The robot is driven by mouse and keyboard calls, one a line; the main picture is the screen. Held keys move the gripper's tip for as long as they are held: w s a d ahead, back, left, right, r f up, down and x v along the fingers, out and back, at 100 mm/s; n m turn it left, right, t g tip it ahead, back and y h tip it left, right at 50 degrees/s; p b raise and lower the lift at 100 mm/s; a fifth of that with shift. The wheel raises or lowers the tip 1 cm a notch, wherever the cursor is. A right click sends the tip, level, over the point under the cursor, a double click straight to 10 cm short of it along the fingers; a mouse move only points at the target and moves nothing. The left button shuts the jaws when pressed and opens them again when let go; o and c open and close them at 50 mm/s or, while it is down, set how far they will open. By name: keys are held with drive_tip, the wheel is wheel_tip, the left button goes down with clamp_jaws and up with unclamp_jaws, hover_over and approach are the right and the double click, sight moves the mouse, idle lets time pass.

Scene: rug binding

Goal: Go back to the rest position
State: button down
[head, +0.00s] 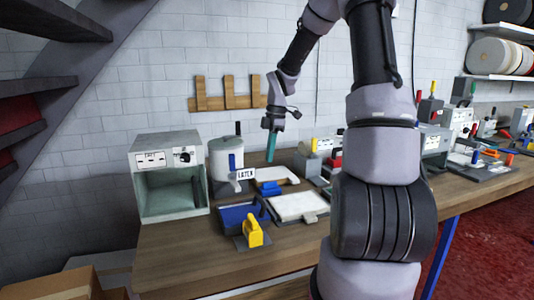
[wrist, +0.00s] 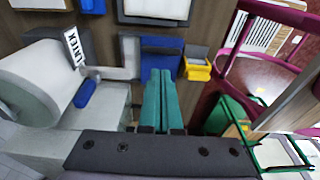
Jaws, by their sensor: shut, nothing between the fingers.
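My gripper (head: 270,158) hangs from my raised arm above the back part of the wooden bench, in front of the brick wall. Its teal fingers point down and hold nothing. In the wrist view the two teal fingers (wrist: 159,82) lie side by side, shut. Below the gripper in the head view is a white tool with a blue handle (head: 275,176). The white pot labelled LATEX (head: 225,160) stands left of the gripper, apart from it. The pot also fills the left of the wrist view (wrist: 38,80).
A grey open-fronted machine (head: 170,204) stands at the bench's left end. A blue pad (head: 236,214), a yellow-handled tool (head: 252,232) and a pale flat tray (head: 297,206) lie in front. Several small machines line the right. The bench's front strip (head: 200,262) is clear.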

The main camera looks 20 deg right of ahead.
drive_tip(key=s+a+r+m+t, duration=0.2)
drive_tip(key=s+r+m+t, duration=0.1)
drive_tip(key=s+r+m, duration=0.7)
drive_tip(key=s+a+r+m+t, duration=0.2)
drive_tip(key=s+r+m+t, duration=0.2)
drive_tip(key=s+r+m, duration=0.6)
drive_tip(key=s+m, duration=0.2)
drive_tip(key=s, duration=0.1)
drive_tip(key=shift+s+a, duration=0.4)
